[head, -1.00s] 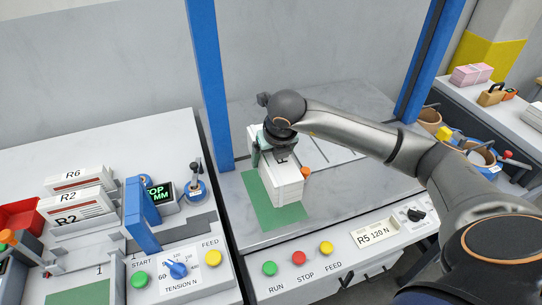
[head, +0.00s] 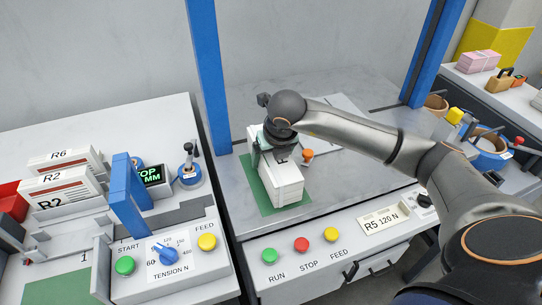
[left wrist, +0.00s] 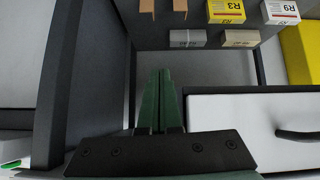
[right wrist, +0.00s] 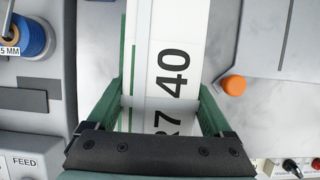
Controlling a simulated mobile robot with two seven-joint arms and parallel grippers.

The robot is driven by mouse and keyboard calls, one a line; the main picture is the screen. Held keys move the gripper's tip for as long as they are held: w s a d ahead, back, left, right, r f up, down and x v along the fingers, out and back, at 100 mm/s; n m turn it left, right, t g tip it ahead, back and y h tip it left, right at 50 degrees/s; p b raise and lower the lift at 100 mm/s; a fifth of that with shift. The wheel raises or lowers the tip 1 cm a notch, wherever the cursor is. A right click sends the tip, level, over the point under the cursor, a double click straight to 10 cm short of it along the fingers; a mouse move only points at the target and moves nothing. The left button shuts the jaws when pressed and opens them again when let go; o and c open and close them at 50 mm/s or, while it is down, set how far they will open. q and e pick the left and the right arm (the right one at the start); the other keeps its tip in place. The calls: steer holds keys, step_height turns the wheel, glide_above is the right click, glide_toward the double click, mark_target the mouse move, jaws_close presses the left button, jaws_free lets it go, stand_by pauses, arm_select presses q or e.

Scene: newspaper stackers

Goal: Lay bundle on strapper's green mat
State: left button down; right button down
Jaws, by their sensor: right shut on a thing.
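A white newspaper bundle (head: 287,190) is over the strapper's green mat (head: 259,194) in the head view, hiding much of it. Green shows along its left side and front end. I cannot tell whether it touches the mat. My right gripper (head: 277,150) is shut on the bundle from above. In the right wrist view its green fingers (right wrist: 163,100) flank the bundle (right wrist: 175,50), whose top reads "R7 40". My left gripper (left wrist: 160,100) shows in the left wrist view with its fingers together and nothing between them.
An orange knob (head: 308,155) stands right of the bundle. The strapper's front panel has green, red and yellow buttons (head: 301,244). A blue post (head: 208,80) rises behind left. The left bench holds R6 and R2 bundles (head: 65,185) and a blue arch (head: 130,195).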

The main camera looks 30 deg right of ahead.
steer(key=shift+w+f, duration=0.1)
steer(key=shift+f, duration=0.1)
stand_by(0.3)
steer(key=shift+f+b, duration=0.6)
steer(key=shift+b, duration=0.1)
